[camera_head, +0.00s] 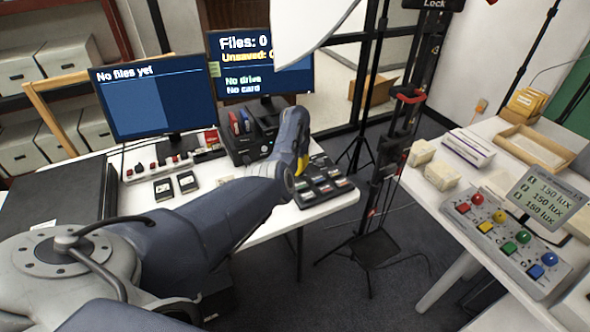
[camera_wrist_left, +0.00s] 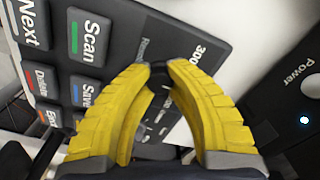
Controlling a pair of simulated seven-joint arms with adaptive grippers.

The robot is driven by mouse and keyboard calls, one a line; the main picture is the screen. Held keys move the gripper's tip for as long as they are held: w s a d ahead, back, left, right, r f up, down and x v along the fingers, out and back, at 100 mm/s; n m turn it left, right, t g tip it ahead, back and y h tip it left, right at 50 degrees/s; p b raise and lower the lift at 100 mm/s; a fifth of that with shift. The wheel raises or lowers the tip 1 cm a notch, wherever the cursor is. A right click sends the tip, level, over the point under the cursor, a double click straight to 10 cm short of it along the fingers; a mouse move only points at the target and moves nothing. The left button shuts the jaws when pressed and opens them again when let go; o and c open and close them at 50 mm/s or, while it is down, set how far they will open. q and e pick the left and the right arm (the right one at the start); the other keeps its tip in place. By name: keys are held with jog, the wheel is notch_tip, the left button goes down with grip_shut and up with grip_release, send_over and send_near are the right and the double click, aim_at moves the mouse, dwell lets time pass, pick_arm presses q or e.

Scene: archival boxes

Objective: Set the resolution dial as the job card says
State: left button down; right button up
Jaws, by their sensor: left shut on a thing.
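My left gripper (camera_head: 302,165) is over the dark control panel (camera_head: 322,184) on the white desk. In the left wrist view its two yellow fingers (camera_wrist_left: 160,70) are closed around a small black dial (camera_wrist_left: 159,79), which they mostly hide. A partly legible label that seems to read "Resolution" and the mark "300" stand just beyond the fingertips. The panel also shows in the left wrist view (camera_wrist_left: 128,25), with Scan, Save and other keys. I cannot tell the dial's setting. I cannot make out a job card. My right gripper is not in view.
Two monitors (camera_head: 145,100) stand behind, reading "No files yet" and "Files: 0". A black box with a power light (camera_wrist_left: 290,110) sits close to the panel. On the right table (camera_head: 425,190) is a lamp control box (camera_head: 505,240) with coloured knobs and "150 lux" readings.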

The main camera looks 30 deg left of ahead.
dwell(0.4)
pick_arm(q)
jog(key=c, duration=1)
grip_release()
jog(key=shift+c, duration=0.2)
jog(key=shift+r, duration=0.1)
notch_tip(320, 180, up, 12)
